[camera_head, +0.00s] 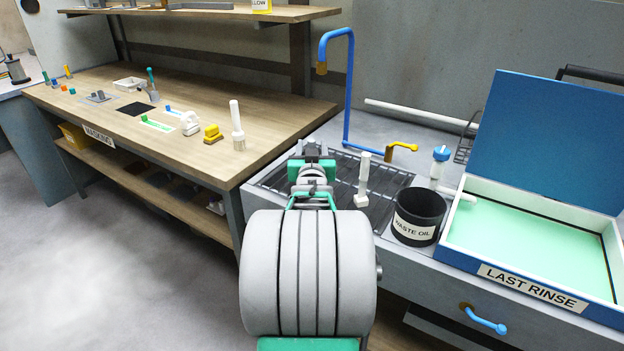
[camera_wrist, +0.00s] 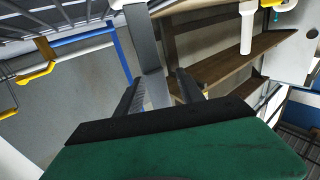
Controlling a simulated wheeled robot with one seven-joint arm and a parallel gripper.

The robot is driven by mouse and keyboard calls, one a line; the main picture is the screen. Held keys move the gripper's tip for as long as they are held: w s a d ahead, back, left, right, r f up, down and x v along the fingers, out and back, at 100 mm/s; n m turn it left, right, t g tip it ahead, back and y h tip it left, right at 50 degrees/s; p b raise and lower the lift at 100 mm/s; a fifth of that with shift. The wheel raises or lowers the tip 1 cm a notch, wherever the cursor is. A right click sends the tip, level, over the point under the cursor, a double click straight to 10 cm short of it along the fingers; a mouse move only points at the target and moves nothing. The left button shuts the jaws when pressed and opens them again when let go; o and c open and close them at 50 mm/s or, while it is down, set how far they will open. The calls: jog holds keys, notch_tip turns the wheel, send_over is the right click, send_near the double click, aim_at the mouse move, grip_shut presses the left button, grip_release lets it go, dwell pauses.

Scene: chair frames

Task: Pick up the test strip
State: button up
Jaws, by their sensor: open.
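In the wrist view a flat grey strip (camera_wrist: 149,45), which looks like the test strip, runs from a white piece at the top edge down between my fingers. My gripper (camera_wrist: 160,88) is open, with a dark finger on each side of the strip; I see no clear contact. In the head view my gripper (camera_head: 312,162) is over the left part of the sink, its fingertips largely hidden by its own body. Just right of it a slim pale upright piece with a white block foot (camera_head: 362,180) stands on the rack; I cannot tell whether it is the same strip.
A blue pipe (camera_head: 349,90) and yellow tap (camera_head: 402,147) rise behind the sink rack. A black waste oil bucket (camera_head: 415,226) and blue last rinse tray (camera_head: 535,292) are to the right. The wooden masking bench (camera_head: 270,140) with a white-handled brush (camera_head: 236,118) is left.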

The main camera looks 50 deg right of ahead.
grip_shut()
dwell(0.3)
dwell(1.1)
